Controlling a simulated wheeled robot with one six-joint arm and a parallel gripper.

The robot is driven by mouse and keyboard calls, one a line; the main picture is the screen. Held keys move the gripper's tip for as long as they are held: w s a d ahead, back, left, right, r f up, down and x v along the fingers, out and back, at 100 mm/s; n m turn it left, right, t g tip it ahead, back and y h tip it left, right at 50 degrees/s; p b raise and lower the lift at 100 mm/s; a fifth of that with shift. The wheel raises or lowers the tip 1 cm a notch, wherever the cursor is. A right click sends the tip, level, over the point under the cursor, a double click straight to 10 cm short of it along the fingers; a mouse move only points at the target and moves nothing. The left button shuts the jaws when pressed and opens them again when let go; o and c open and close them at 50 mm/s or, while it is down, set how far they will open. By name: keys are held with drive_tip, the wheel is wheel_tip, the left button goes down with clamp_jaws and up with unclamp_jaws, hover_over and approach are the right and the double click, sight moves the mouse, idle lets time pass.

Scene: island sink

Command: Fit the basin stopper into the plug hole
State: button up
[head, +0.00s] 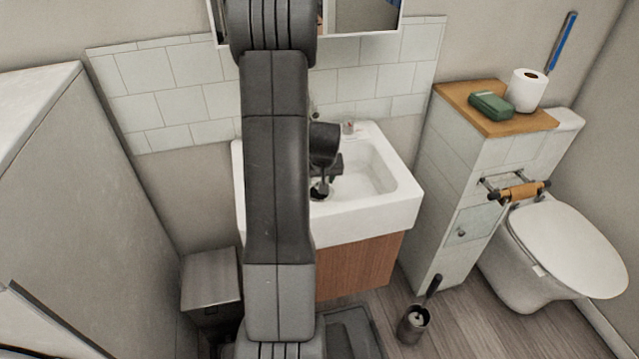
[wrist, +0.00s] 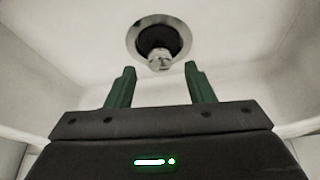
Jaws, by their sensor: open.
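The plug hole (wrist: 137,38) shows in the wrist view as a shiny metal ring around a dark middle, in the white basin (head: 375,213). A small pale, shiny knob, which looks like the stopper's (wrist: 160,58), stands at the near side of the dark middle. I cannot tell whether the stopper is seated or only rests there. My gripper (wrist: 160,76) is open and empty, its two green fingers apart on either side of the line to the knob, not touching it. In the head view my arm hides the basin's left part and much of my gripper.
The basin's walls rise around my gripper. A tap part (head: 349,127) stands on the back rim. A tiled cabinet (head: 450,215) with a green box (head: 491,106) and a paper roll (head: 528,90) stands right, beside the toilet (head: 568,250). A bin (head: 211,280) stands low left.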

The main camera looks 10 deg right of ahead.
drive_tip(key=v, duration=0.8)
drive_tip(key=x, duration=1.2)
drive_tip(key=shift+f, duration=0.2)
drive_tip(key=shift+r, duration=0.2)
